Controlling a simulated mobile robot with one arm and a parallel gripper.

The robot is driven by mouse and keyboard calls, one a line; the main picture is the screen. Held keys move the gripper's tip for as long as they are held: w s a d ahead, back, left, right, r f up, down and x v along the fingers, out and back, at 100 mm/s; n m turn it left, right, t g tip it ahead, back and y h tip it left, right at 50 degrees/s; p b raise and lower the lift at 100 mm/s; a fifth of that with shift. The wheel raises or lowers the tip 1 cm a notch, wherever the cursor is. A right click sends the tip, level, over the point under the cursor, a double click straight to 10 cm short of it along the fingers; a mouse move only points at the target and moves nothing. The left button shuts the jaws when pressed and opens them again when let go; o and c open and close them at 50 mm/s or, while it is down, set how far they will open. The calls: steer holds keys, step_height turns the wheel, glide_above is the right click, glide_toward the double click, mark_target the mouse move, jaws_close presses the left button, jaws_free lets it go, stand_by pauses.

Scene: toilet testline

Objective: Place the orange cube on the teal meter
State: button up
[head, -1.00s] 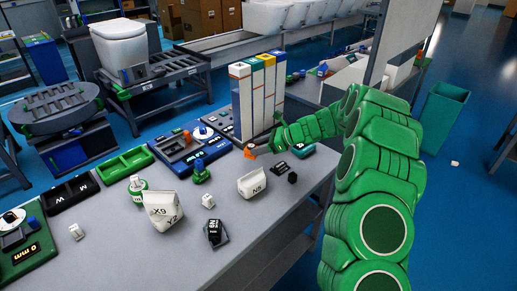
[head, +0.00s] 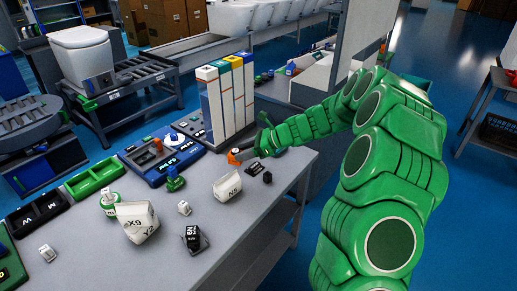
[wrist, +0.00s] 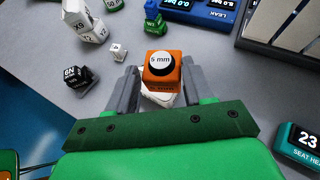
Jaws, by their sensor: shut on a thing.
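The orange cube (wrist: 160,68), with a round "5 mm" face, is between the fingers of my gripper (wrist: 161,76) in the wrist view. In the head view the cube (head: 235,157) shows at the tip of my gripper (head: 241,153), over the bench. My gripper is shut on it. The teal meter (wrist: 302,146) has a dark display reading "23" and lies at the lower right of the wrist view, partly cut off, apart from the cube.
Tall white columns (head: 225,100) rise behind. A blue meter (head: 165,162) and other white blocks (head: 137,222) are to the left.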

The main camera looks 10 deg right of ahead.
steer(key=w+d+r+m+t, duration=0.1)
steer(key=w+d+m, duration=0.1)
steer(key=d, duration=0.6)
steer(key=w+d+r+m+t+h, duration=0.1)
steer(key=w+d+r+t, duration=0.1)
steer(key=d, duration=0.7)
steer(key=shift+w+m+t+h, duration=0.3)
steer(key=shift+w+m, duration=0.1)
steer(key=shift+w, duration=0.5)
steer(key=w+f, duration=0.1)
steer(key=w, duration=0.2)
steer(key=w+f, duration=0.1)
steer(key=w, duration=0.2)
steer(key=w+f, duration=0.2)
steer(key=w, duration=0.1)
steer(key=shift+d, duration=0.35)
steer(key=w+f, duration=0.2)
steer(key=f, duration=0.1)
steer(key=shift+w+d+f, duration=0.2)
steer(key=shift+w+f, duration=0.05)
steer(key=shift+w, duration=0.15)
steer(key=shift+w+f, duration=0.95)
steer(key=shift+f, duration=1.75)
steer(key=o, duration=1.2)
